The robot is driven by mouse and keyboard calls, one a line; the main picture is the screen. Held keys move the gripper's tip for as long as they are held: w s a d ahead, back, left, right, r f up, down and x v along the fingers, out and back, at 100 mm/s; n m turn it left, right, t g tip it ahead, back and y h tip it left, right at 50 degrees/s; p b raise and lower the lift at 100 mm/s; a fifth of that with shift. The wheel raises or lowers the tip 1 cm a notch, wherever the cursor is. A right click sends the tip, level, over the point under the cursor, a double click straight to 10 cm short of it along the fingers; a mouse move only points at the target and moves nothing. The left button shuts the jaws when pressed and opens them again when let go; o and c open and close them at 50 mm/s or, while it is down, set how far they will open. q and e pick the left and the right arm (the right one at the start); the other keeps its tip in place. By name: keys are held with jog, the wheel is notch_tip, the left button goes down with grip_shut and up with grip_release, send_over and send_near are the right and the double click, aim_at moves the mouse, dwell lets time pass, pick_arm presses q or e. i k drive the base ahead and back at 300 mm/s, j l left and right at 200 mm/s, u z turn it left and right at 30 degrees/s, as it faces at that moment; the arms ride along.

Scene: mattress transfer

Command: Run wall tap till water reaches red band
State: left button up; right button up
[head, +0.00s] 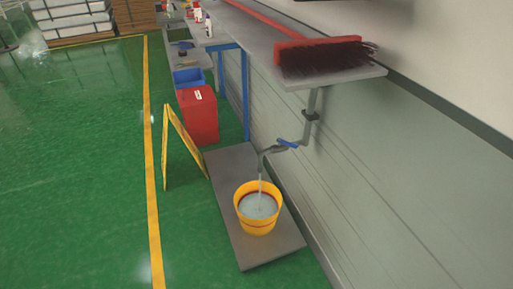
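A wall tap (272,150) with a blue lever (288,143) sticks out from the wall on a grey pipe. A thin stream of water (261,185) runs from its spout into a yellow bucket (258,228). The bucket stands upright on a grey floor slab under the tap. Water (257,206) fills much of the bucket. A thin reddish band shows along the inner wall close to the water's edge; I cannot tell whether the water touches it all round. Neither of my grippers shows in the head view.
A red broom (318,55) lies on the grey wall shelf (350,77) above the tap. A yellow folding sign (183,145), a red bin (199,115) and a blue crate (188,78) stand behind the slab (228,170). Green floor (80,180) to the left is clear.

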aim_at(280, 140)
jog(key=i+j, duration=0.1)
jog(key=i, duration=0.55)
jog(key=i+j, duration=0.15)
jog(key=i, duration=0.55)
